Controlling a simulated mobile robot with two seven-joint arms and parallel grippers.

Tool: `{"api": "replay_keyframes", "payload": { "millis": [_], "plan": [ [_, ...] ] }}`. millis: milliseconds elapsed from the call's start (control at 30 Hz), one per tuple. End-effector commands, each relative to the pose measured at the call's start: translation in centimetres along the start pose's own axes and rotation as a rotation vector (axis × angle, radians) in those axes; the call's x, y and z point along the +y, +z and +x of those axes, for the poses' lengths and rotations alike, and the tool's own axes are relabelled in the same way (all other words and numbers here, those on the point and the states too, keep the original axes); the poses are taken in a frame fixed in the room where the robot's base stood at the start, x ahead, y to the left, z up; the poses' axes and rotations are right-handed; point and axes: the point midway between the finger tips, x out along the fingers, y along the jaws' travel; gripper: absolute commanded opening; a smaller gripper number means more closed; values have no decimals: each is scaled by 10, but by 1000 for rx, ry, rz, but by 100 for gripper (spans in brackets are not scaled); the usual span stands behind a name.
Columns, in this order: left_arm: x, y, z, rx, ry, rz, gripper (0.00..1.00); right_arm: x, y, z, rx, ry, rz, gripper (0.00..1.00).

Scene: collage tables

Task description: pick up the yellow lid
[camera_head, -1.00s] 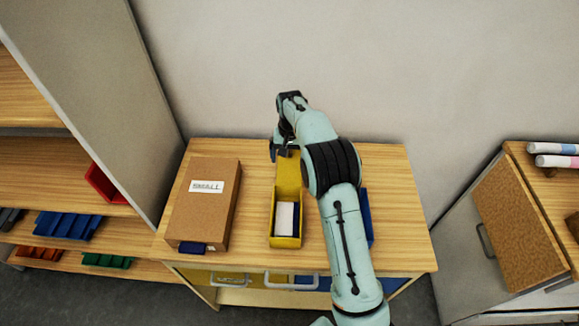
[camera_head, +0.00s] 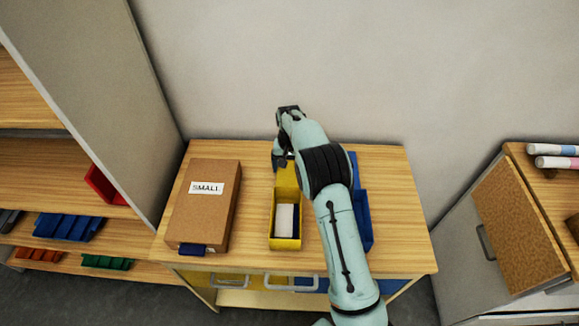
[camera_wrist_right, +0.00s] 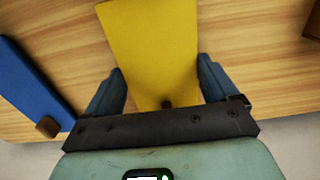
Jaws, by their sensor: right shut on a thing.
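The yellow lid (camera_head: 287,178) shows at the back end of the yellow box (camera_head: 286,243), partly hidden by my right gripper and arm. In the right wrist view the lid (camera_wrist_right: 152,45) is a flat yellow panel reaching between the two dark fingers. My right gripper (camera_head: 282,162) is shut on the lid's far end; the wrist view shows the same gripper (camera_wrist_right: 161,92) with a finger on each side of it. I cannot tell whether the lid is apart from the box. My left gripper is not in view.
A white block (camera_head: 285,219) lies inside the yellow box. A cardboard box marked SMALL (camera_head: 190,215) stands to its left on the wooden table (camera_head: 395,225). A blue box (camera_head: 364,215) is to the right, partly behind my arm. The wall is close behind the table.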

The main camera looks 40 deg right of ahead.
Motion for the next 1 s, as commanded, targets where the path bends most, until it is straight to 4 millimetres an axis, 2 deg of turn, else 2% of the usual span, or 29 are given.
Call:
{"api": "replay_keyframes", "payload": {
  "millis": [133, 267, 500, 700, 800, 1000],
  "plan": [
    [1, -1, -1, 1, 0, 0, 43, -1, -1, -11, 2, -2, 0, 58],
    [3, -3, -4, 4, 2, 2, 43, -1, -1, -35, 5, -4, 0, 58],
    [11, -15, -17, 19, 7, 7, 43, -2, -2, -106, 7, -5, 0, 58],
    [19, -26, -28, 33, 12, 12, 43, -2, -2, -158, 8, -4, -1, 58],
    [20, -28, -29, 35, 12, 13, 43, -1, -1, -176, 5, -3, -1, 58],
    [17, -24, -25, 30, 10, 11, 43, 1, 3, -194, 0, -1, 2, 58]
  ]
}}
